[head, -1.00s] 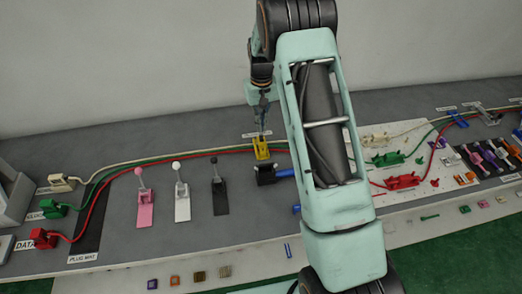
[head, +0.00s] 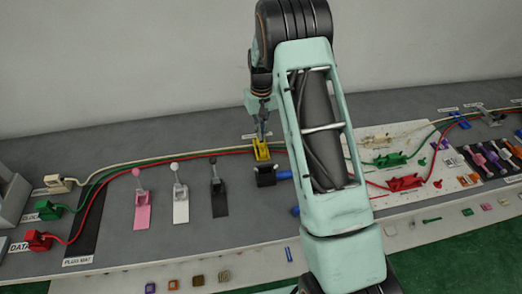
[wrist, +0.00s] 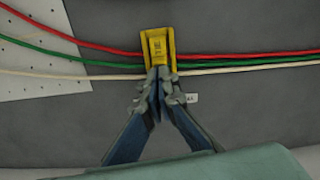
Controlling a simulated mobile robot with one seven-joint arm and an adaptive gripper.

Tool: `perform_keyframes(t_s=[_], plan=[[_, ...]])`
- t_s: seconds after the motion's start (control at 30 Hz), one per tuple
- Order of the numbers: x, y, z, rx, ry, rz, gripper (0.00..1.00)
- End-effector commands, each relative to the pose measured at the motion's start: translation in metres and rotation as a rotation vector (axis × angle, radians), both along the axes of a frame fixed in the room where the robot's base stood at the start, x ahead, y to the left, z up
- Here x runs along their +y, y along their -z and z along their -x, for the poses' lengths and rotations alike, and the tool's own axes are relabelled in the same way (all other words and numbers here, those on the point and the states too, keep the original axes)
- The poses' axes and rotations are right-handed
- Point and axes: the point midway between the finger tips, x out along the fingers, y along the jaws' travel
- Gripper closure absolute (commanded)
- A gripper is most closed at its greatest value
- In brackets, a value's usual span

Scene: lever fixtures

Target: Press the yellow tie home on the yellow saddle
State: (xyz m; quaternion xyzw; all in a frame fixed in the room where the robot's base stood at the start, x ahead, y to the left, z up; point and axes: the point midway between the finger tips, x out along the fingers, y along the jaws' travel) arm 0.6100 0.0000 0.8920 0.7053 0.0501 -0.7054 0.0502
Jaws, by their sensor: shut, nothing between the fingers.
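The yellow saddle (head: 261,154) stands on the grey bench, left of my arm in the head view. The cream, green and red cables run through it. In the wrist view the yellow saddle (wrist: 172,37) is at the top centre, with a yellow piece carrying dark marks, likely the yellow tie (wrist: 157,48), between its sides. My gripper (wrist: 160,72) is shut and empty, with its tips at the near edge of the saddle. It also shows in the head view (head: 262,138), right above the saddle. Whether the fingertips touch the tie I cannot tell.
A black fixture with a blue handle (head: 266,176) stands just in front of the saddle. Pink (head: 142,209), white (head: 181,203) and black (head: 218,197) levers stand to the left. A white board (head: 395,150) with green and red fixtures lies to the right.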

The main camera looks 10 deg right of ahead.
Motion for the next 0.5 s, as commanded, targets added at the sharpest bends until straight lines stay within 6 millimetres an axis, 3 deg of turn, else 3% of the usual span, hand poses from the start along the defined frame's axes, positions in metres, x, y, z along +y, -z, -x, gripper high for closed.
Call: perform_keyframes(t_s=[0.5], plan=[[-0.0001, 0.0115, 0.0, 0.0, 0.0, 0.0, 1.0]])
